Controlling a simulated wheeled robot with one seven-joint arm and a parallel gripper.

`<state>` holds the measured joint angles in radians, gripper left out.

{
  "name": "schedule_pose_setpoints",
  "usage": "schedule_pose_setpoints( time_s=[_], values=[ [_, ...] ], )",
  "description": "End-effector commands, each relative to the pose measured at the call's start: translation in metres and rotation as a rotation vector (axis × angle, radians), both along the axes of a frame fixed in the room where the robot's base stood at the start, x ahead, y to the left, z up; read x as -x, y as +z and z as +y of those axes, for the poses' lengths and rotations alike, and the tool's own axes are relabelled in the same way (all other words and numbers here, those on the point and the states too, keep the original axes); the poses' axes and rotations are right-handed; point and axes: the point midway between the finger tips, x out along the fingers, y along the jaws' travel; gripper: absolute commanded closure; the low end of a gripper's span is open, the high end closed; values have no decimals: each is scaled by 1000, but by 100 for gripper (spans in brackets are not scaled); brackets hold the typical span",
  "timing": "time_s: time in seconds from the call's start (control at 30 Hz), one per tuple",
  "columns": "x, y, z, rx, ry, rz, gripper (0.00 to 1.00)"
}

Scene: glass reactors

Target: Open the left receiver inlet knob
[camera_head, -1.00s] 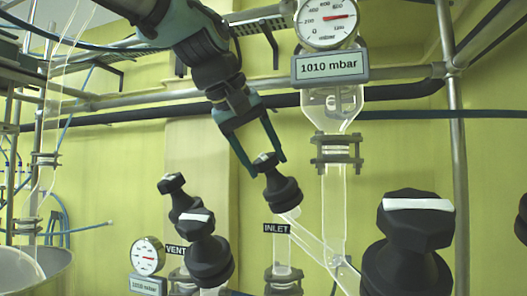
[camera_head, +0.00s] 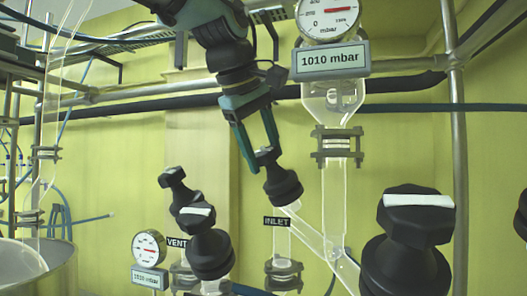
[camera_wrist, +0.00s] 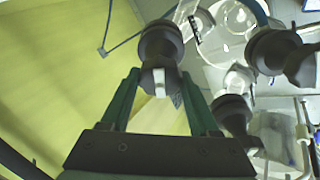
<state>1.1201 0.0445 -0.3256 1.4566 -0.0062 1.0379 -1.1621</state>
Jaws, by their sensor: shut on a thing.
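The black inlet knob (camera_head: 284,186) sits on a slanted glass side arm, just above the INLET label (camera_head: 276,221). My gripper (camera_head: 264,155) comes down on it from the upper left and is shut on its narrow top, one finger on each side. The fingers hide part of the knob's top. In the wrist view the inlet knob (camera_wrist: 160,42) stands between the two green fingertips of my gripper (camera_wrist: 160,82), with a pale stripe facing the camera.
Other black knobs stand close by: two at the left (camera_head: 207,243) near the VENT label (camera_head: 176,242), and a large one (camera_head: 411,240) at the right front. A glass column (camera_head: 334,195) with a pressure display (camera_head: 330,62) rises just right of my gripper.

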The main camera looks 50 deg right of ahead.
Motion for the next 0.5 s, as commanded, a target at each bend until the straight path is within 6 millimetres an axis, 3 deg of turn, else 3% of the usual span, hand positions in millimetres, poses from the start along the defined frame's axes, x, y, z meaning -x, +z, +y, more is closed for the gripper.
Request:
schedule_pose_setpoints(
  time_s=[0.37,0.4,0.5],
  values=[
    [0,0,0,-1,3,3,94],
    [0,0,0,-1,3,3,36],
    [0,0,0,-1,3,3,25]
  ],
)
